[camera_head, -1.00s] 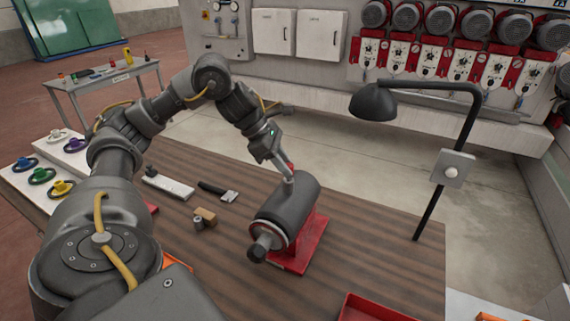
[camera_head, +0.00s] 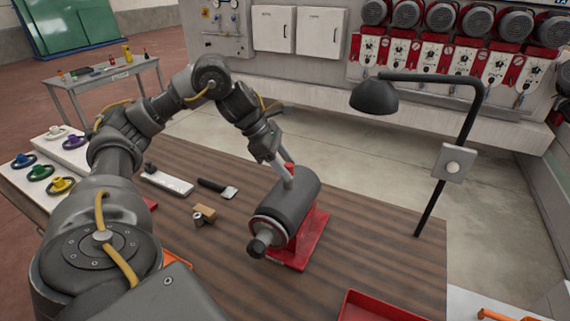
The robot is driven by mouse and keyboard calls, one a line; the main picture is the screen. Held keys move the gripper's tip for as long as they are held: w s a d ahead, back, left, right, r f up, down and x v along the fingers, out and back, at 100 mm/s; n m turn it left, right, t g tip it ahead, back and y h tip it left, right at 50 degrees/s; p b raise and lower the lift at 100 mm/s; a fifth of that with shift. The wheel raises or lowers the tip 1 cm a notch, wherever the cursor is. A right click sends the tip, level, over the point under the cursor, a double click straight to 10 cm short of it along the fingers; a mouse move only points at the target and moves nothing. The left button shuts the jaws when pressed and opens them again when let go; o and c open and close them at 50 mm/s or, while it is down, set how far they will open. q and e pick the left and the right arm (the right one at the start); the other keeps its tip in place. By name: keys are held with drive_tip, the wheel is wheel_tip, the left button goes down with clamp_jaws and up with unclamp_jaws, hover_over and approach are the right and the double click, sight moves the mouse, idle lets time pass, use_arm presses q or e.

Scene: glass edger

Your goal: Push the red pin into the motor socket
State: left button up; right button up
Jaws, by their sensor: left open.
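The dark grey cylindrical motor (camera_head: 287,207) lies on a red stand (camera_head: 309,243) on the brown table. The red pin (camera_head: 290,167) shows as a small red piece at the top of the motor, beside my left gripper's fingers. My left gripper (camera_head: 284,172) reaches down to the motor's top, open, with its fingertips close to the pin. I cannot tell whether the fingers touch the pin, or how deep it sits. The socket itself is hidden. My right gripper is not in view.
A black desk lamp (camera_head: 374,97) stands right of the motor. A red tray (camera_head: 372,307) is at the table's front edge. A brush-like tool (camera_head: 218,189), a small brown block (camera_head: 205,211) and a white tray (camera_head: 168,182) lie left of the motor. The tabletop right of the motor is clear.

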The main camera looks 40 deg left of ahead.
use_arm(q)
drive_tip(key=shift+r, duration=0.1)
drive_tip(key=shift+a+r, duration=0.2)
drive_tip(key=shift+r, duration=0.05)
drive_tip(key=p+v, duration=0.5)
drive_tip(key=v, duration=0.5)
idle(0.4)
